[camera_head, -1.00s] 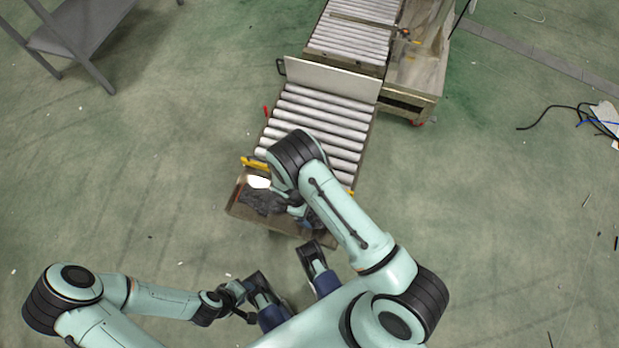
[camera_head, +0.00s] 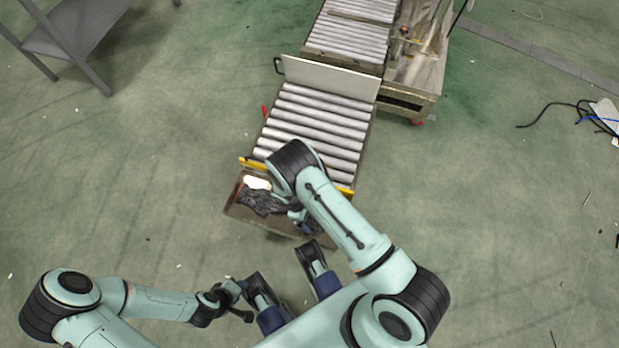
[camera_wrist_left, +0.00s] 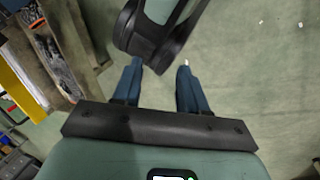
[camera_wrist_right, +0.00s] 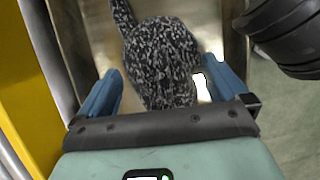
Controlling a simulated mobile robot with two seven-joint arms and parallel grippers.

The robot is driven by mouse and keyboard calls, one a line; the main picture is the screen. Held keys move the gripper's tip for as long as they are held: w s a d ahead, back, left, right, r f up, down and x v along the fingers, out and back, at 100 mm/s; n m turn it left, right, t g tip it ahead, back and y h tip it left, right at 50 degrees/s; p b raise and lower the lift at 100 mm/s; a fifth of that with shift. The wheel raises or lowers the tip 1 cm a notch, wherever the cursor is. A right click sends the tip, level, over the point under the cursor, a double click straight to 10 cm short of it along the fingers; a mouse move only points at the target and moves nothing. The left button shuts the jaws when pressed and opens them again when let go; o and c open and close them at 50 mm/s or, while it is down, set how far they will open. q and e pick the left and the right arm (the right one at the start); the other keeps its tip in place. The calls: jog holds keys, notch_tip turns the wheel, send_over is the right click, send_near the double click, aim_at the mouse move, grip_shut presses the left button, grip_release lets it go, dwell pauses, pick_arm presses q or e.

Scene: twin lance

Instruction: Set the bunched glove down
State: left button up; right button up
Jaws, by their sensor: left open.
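The bunched glove (camera_head: 262,201) is dark grey and speckled. It lies on the brown tray-like end (camera_head: 240,214) of the roller conveyor, below the yellow bar. In the right wrist view the glove (camera_wrist_right: 162,62) sits between and beyond the two blue fingers of my right gripper (camera_wrist_right: 160,90). These fingers are wide apart, with a gap beside the glove on the left. In the head view the right gripper (camera_head: 303,218) is partly hidden by its arm, at the glove's right. My left gripper (camera_wrist_left: 160,82) is open and empty, over bare floor and away from the glove.
A white patch (camera_head: 257,183) lies beside the glove. The roller conveyor (camera_head: 315,125) runs away behind it, with a pale upright board (camera_head: 330,77) across it. A grey metal rack (camera_head: 75,35) stands far left.

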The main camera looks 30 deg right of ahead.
pick_arm(q)
jog(key=shift+r, duration=0.1)
pick_arm(e)
jog(key=shift+r, duration=0.3)
jog(key=p+v, duration=0.2)
jog(key=v, duration=0.9)
pick_arm(q)
jog(key=shift+g, duration=0.6)
jog(key=shift+s+d+r, duration=0.4)
jog(key=shift+s+r, duration=0.25)
jog(key=shift+s, duration=0.2)
jog(key=shift+s+d+r, duration=0.35)
jog(key=shift+s+r, duration=0.25)
jog(key=shift+s, duration=0.2)
pick_arm(e)
jog(key=s+a+m+t+y, duration=0.2)
jog(key=s+m+y, duration=0.4)
jog(key=s+m, duration=0.6)
jog(key=shift+s+t, duration=0.7)
jog(key=shift+s, duration=2.05)
